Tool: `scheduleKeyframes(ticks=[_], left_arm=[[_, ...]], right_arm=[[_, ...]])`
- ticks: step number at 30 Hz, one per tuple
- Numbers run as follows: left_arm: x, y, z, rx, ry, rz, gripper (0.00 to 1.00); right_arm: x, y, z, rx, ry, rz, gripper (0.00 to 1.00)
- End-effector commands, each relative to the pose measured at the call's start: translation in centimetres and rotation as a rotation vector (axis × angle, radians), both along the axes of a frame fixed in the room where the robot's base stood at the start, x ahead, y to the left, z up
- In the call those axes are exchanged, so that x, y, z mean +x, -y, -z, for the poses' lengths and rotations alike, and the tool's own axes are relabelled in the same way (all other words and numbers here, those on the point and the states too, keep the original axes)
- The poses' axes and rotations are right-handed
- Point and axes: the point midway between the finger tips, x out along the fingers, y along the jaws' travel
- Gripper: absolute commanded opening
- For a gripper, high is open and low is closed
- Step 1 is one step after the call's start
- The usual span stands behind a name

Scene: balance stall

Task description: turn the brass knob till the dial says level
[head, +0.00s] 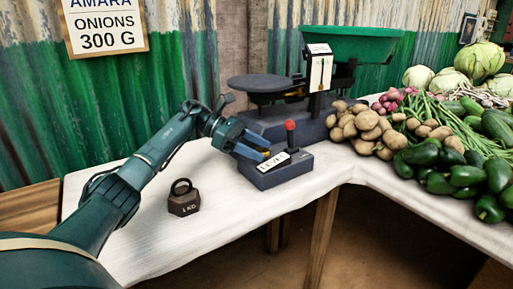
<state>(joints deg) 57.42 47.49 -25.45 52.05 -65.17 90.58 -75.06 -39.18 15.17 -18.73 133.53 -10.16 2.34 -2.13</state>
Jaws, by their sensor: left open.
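A dark balance scale (272,120) stands on the white-topped table, with a flat dark plate (262,83) on the left and a green pan (350,44) on the right. Its white upright dial (320,72) has a dark pointer, too small to read. In front is a dark block (284,172) with a red-topped lever (290,127) and a white label (272,161). My left gripper (254,149) is open at the block's left side. A small brass-coloured bit, likely the knob (266,155), shows at its fingertips; the gripper hides the rest. I cannot tell if they touch.
A brown 1 KG weight (184,201) stands on the table (232,212) below my left arm. Potatoes (366,125), onions, green beans, cucumbers and cabbages pile up at the right. A sign (104,25) reads onions 300 G. The table front is mostly clear.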

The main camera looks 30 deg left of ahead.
Motion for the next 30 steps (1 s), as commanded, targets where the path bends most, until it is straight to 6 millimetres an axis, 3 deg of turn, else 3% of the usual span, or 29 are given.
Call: scheduleKeyframes(ticks=[8, 21, 30], left_arm=[[-0.4, -1.4, -0.7, 0.001, 0.002, -0.005, 0.55], [-3.2, -9.6, -4.5, -0.004, 0.002, -0.004, 0.55], [-3.8, -11.4, -5.1, 0.0, 0.001, -0.001, 0.55]], right_arm=[[0.0, 0.0, -0.1, -0.002, -0.011, 0.002, 0.36], [0.3, 0.7, -0.5, -0.012, -0.1, 0.029, 0.36], [0.0, 0.8, 0.2, -0.013, -0.145, 0.037, 0.36]])
